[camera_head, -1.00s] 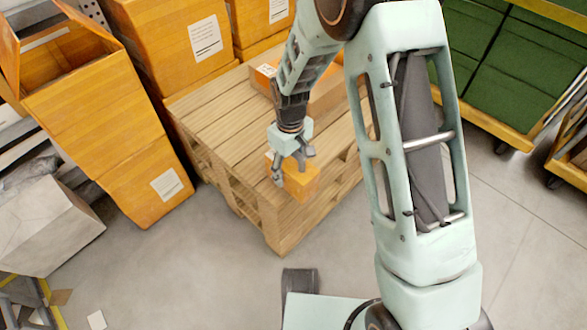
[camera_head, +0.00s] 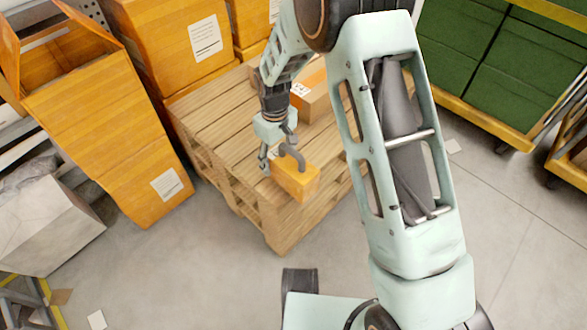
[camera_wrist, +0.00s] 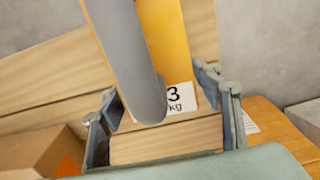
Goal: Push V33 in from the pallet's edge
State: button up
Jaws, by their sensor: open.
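A small orange box (camera_head: 298,184) sits near the front corner of the wooden pallet (camera_head: 215,120), and its lower side covers part of the right-hand edge. In the wrist view, the orange box (camera_wrist: 166,45) shows a white label ending in "3" and "kg"; the rest of the label is hidden. My gripper (camera_head: 280,160) is open just behind and left of the box. In the wrist view its fingers (camera_wrist: 168,115) stand apart with bare slats between them, and the labelled side lies just beyond. A grey rounded bar hides part of the box; I cannot tell if it touches.
Large orange boxes (camera_head: 165,40) stand behind and left (camera_head: 95,90). Green crates (camera_head: 515,70) on a yellow cart are at right. The floor (camera_head: 215,255) before the pallet is clear.

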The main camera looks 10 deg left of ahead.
jog(key=shift+w+a, duration=0.55)
jog(key=shift+a, duration=0.2)
jog(key=shift+w+a, duration=0.55)
jog(key=shift+a, duration=0.15)
jog(key=shift+s+d+p, duration=0.3)
jog(key=shift+s+d, duration=0.6)
jog(key=shift+d, duration=0.3)
notch_tip(320, 180, up, 13)
jog(key=p, duration=0.9)
